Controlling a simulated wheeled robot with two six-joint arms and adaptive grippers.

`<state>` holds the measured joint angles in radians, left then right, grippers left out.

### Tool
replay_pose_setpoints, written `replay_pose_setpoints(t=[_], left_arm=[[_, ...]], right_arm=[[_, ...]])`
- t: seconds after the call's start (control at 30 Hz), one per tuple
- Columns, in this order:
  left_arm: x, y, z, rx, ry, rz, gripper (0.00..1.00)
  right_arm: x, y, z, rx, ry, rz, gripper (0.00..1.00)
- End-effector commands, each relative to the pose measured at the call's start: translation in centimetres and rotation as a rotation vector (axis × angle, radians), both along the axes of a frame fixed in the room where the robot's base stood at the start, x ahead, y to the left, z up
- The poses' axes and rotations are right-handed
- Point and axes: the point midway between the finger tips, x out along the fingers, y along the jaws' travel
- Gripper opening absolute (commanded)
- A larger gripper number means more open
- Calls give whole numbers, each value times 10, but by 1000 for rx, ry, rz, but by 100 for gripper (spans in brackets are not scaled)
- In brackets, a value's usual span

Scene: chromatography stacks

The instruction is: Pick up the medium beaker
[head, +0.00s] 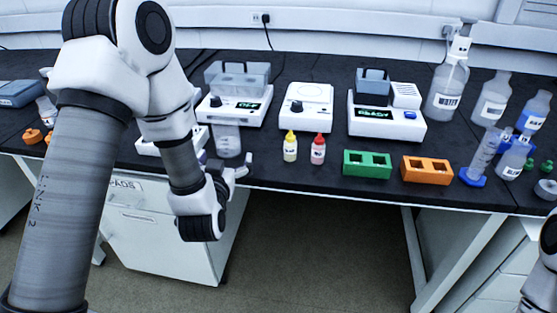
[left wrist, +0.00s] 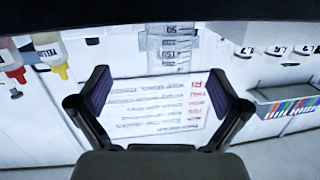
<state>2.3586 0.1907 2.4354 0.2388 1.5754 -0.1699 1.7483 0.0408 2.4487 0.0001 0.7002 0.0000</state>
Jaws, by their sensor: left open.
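My left wrist hides part of the gripper in the head view. My right gripper is out of view.
Yellow-capped (head: 290,147) and red-capped (head: 318,149) bottles stand right of the beaker. Green (head: 367,164) and orange (head: 427,169) blocks lie farther right. Several bottles crowd the right end.

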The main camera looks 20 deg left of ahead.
Motion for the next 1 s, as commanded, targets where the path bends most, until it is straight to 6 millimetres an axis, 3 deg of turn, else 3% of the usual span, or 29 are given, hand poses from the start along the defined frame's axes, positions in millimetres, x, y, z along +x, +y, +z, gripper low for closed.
replay_pose_setpoints(t=[0.03,0.1,0.27,0.7,0.93,1.0], left_arm=[[3,3,-8,-8,-53,7,100],[6,4,6,-14,-100,10,100],[16,8,23,-17,-132,11,100],[75,39,24,-16,-126,9,100],[77,39,24,-15,-124,8,100],[77,39,24,-15,-124,8,75]], right_arm=[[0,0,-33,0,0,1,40],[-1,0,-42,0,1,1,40],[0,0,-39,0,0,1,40],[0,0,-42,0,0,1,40],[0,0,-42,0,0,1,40],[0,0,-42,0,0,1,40]])
